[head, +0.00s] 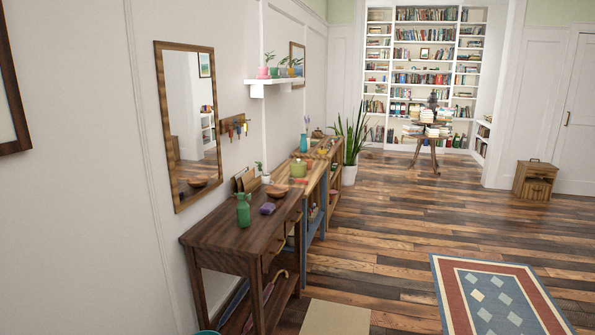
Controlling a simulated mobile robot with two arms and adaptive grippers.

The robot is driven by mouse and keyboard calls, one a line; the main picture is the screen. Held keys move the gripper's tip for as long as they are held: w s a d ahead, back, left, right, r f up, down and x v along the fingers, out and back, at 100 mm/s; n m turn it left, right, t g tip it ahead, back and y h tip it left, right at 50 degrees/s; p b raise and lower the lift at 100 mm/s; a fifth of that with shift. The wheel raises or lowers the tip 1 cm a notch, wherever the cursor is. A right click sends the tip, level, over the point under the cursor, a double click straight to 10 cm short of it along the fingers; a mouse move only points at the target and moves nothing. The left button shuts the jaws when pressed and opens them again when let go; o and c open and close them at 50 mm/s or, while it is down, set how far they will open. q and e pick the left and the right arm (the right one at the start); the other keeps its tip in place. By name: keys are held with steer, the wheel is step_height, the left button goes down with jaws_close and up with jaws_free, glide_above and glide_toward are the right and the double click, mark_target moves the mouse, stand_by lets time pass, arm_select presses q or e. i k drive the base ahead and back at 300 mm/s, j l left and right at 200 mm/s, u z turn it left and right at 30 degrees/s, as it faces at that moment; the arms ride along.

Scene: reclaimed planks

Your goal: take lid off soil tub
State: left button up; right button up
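I cannot make out a soil tub or its lid for certain. Small items crowd a wooden bench (313,180) along the left wall, past the dark console table. A yellow-green rounded container (298,168) stands on this bench, but it is too small to tell whether it has a lid. A brownish rounded item (318,133) sits at the bench's far end, also too small to tell. Neither of my grippers shows in the head view.
A dark console table (228,237) stands nearest, with a green vase (243,210), a wooden bowl (276,191) and a purple item (267,208). A potted plant (350,140) stands beyond the bench. Open plank floor (380,240) lies right; a rug (495,298) covers part.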

mark_target(296, 172)
steer(key=z, duration=0.4)
steer(key=i+l+z, duration=0.25)
steer(key=i, duration=0.25)
steer(key=i+j+z, duration=0.1)
steer(key=i+z, duration=0.15)
steer(key=i, duration=6.35)
steer(key=i+u, duration=0.25)
steer(key=u, duration=0.25)
steer(key=i+l+u, duration=0.2)
steer(key=u, duration=0.25)
steer(key=i+l+u, duration=0.25)
steer(key=u, duration=0.25)
